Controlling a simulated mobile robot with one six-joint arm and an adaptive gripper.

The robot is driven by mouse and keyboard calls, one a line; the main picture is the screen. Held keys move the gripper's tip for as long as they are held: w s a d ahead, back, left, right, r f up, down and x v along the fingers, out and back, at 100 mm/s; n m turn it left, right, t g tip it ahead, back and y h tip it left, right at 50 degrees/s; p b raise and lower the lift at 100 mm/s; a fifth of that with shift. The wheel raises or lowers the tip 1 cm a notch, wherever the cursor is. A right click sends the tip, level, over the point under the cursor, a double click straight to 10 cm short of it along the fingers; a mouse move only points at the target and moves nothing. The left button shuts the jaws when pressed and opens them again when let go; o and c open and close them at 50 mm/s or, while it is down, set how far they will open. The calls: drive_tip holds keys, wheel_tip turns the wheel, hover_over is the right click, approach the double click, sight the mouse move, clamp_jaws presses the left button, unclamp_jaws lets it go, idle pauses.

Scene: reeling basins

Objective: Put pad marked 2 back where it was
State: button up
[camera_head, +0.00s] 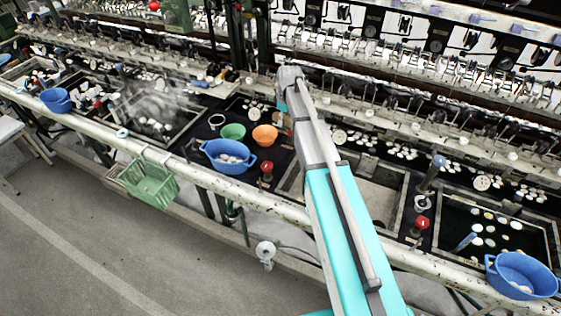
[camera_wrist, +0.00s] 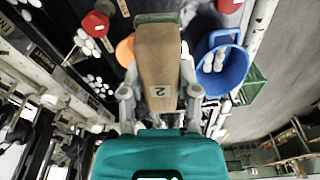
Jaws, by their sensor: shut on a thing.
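The pad marked 2 (camera_wrist: 158,70) is a tan block with a dark 2 on its face and a green strip at its far end. It fills the middle of the wrist view. My gripper (camera_wrist: 160,100) is shut on it, one finger on each side. In the head view my arm reaches over the basins, and its far end hides the gripper and most or all of the pad. The place the pad came from cannot be told from these frames.
A blue basin (camera_head: 228,157) with white cocoons, an orange bowl (camera_head: 265,135) and a green bowl (camera_head: 233,131) stand left of my arm. A green basket (camera_head: 150,183) hangs on the front rail. Another blue basin (camera_head: 521,275) is at the right. Reeling machinery lines the back.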

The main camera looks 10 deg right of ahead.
drive_tip(key=s+a+f+b, duration=0.2)
drive_tip(key=s+f+b, duration=0.1)
drive_tip(key=s, duration=0.3)
drive_tip(key=s+a+f+n+b, duration=0.1)
drive_tip(key=s+a+f+b, duration=0.1)
drive_tip(key=s, duration=0.4)
wheel_tip(320, 180, down, 2)
drive_tip(key=shift+s+a+f+n+b, duration=0.1)
drive_tip(key=shift+s+a+n+b, duration=0.25)
drive_tip(key=shift+b, duration=0.45)
drive_tip(key=shift+w+d, duration=0.1)
drive_tip(key=b, duration=0.9)
hover_over(281, 159)
drive_tip(key=s, duration=0.2)
drive_tip(key=f, duration=0.8)
drive_tip(key=shift+w+f, duration=0.5)
drive_tip(key=shift+w+d+f+b, duration=0.2)
drive_tip(key=shift+w+f+b, duration=0.25)
drive_tip(key=shift+f+b, duration=1.6)
